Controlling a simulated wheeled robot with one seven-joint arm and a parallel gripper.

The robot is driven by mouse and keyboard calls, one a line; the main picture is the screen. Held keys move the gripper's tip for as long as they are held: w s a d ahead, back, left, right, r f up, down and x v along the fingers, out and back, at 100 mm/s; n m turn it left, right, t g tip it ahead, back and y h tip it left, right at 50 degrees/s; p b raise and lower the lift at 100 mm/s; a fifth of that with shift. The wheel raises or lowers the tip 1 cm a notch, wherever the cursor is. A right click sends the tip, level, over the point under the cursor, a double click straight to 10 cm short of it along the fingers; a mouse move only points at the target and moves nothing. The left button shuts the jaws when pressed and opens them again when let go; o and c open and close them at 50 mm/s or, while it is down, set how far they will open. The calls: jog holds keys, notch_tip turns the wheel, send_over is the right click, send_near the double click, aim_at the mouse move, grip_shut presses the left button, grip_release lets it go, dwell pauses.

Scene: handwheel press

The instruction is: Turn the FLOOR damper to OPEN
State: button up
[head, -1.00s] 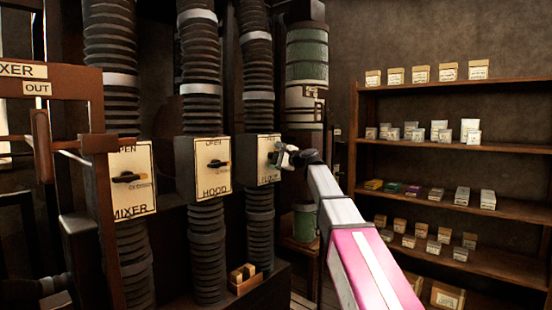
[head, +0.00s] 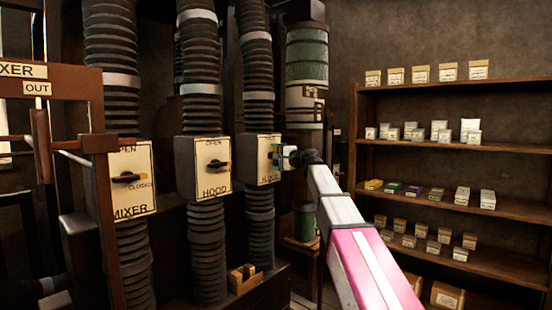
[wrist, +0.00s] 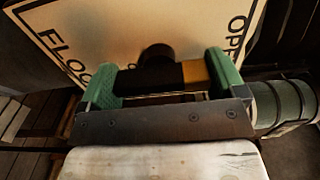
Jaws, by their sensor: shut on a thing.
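The FLOOR damper plate (head: 265,176) is cream, on the rightmost box in the head view. It fills the upper part of the wrist view (wrist: 150,25), with FLOOR lettering at left and OPEN lettering at right, both cut off or partly covered. My gripper (head: 284,157) is at this plate. In the wrist view its green fingers (wrist: 170,80) are shut on the damper handle (wrist: 147,78), one at each end. The handle is black with a yellow end on the side toward the OPEN lettering. The CLOSED lettering is hidden.
The HOOD plate (head: 213,170) and MIXER plate (head: 132,178) stand to the left, each with a black handle. Ribbed ducts rise above and below the boxes. A brown frame (head: 95,150) stands at far left. A shelf (head: 450,147) with small boxes stands at right.

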jog(key=o, duration=0.6)
jog(key=shift+o, duration=0.2)
jog(key=shift+s, duration=0.1)
jog(key=v, duration=1)
jog(key=shift+s+d, duration=0.25)
jog(key=shift+d, duration=0.1)
